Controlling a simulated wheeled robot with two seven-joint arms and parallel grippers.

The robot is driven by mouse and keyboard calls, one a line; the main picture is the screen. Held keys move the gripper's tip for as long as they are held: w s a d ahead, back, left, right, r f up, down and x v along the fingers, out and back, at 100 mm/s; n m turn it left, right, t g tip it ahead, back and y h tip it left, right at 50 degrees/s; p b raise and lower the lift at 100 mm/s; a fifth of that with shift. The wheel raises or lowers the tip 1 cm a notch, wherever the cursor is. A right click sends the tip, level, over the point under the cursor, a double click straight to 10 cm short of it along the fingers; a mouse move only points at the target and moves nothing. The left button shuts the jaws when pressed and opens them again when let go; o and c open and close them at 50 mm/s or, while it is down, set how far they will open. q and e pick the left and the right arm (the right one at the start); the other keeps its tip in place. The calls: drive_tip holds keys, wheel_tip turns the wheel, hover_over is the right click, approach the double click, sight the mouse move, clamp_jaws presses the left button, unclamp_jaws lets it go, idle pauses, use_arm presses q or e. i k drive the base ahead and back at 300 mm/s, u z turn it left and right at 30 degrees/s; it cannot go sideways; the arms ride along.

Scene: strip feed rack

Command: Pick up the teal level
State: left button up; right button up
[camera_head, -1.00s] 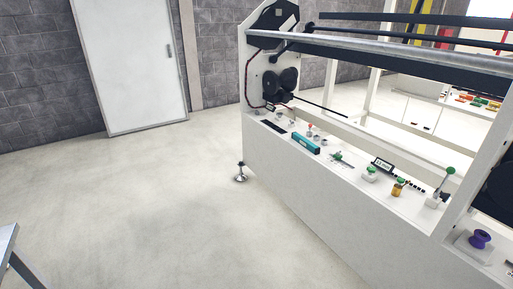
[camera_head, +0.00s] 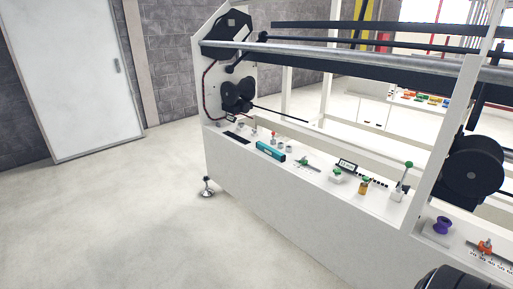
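The teal level (camera_head: 270,150) is a small teal bar. It lies on the white front ledge of the feed rack (camera_head: 290,205), toward the ledge's left end. Neither of my grippers shows in the head view. A dark rounded part at the bottom right edge may be part of my own body, but I cannot tell.
Open floor (camera_head: 130,220) lies left of the rack.

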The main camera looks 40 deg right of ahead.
sight(280, 156)
drive_tip(key=i, duration=2.1)
drive_tip(key=z, duration=0.6)
drive_tip(key=i, duration=1.05)
drive_tip(key=z, duration=1.75)
drive_tip(key=i, duration=0.9)
drive_tip(key=z, duration=0.85)
